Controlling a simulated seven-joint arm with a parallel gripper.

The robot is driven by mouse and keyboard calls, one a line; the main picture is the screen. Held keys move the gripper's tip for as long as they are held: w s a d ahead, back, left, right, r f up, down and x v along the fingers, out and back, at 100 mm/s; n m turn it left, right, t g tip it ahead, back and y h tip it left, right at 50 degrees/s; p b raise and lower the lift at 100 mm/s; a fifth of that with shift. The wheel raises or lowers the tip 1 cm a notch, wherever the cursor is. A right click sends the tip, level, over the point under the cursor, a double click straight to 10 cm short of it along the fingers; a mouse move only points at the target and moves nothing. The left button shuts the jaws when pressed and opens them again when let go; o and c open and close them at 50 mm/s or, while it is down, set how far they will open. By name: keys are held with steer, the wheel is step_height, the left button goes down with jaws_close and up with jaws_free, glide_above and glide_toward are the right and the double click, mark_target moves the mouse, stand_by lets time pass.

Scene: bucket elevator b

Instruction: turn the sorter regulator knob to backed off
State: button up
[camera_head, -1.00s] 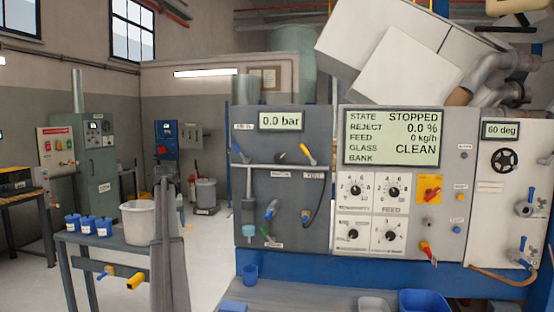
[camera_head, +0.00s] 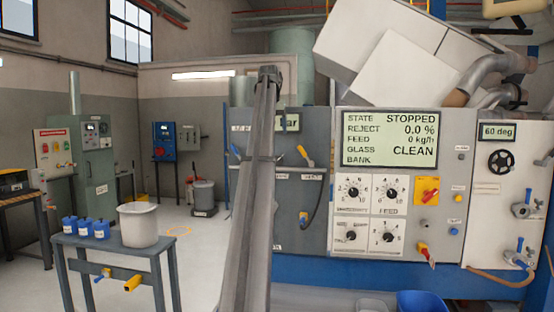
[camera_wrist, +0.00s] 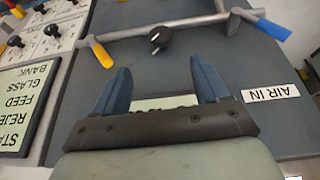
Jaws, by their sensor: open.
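In the wrist view, my gripper (camera_wrist: 158,72) is open and empty, with its two blue-grey fingers spread in front of the grey panel (camera_wrist: 150,70). A black round knob (camera_wrist: 160,38) with a light mark sits on this panel, beyond the fingertips and between a yellow-handled valve and a blue-handled valve. It looks like the regulator knob, but I cannot read its label. The fingers do not touch it. In the head view, my arm crosses the grey panel (camera_head: 315,165) and hides much of it, including most of the pressure display (camera_head: 292,122). My gripper is not clear there.
A yellow valve handle (camera_wrist: 101,53) and a blue valve handle (camera_wrist: 262,26) flank the knob on a pipe. The white dial plate (camera_head: 370,210) and the status screen (camera_head: 390,138) are to the right. A bench (camera_head: 110,250) with a white bucket (camera_head: 138,226) stands left.

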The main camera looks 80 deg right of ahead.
mark_target(277, 157)
steer(key=x, duration=1.3)
steer(key=shift+f, duration=0.25)
steer(key=shift+c, duration=0.2)
steer(key=c, duration=1)
steer(key=shift+w, duration=0.1)
steer(key=g, duration=0.2)
steer(key=n+g, duration=0.1)
steer(key=g, duration=0.2)
steer(key=shift+w+f, duration=0.1)
steer(key=shift+w, duration=0.3)
steer(key=g, duration=0.2)
steer(key=n+g, duration=0.1)
steer(key=g, duration=0.3)
steer(key=shift+w+f+n+h, duration=0.15)
steer(key=shift+f+n+h, duration=0.1)
steer(key=shift+n+h, duration=0.15)
steer(key=shift+g, duration=0.4)
steer(key=o, duration=1)
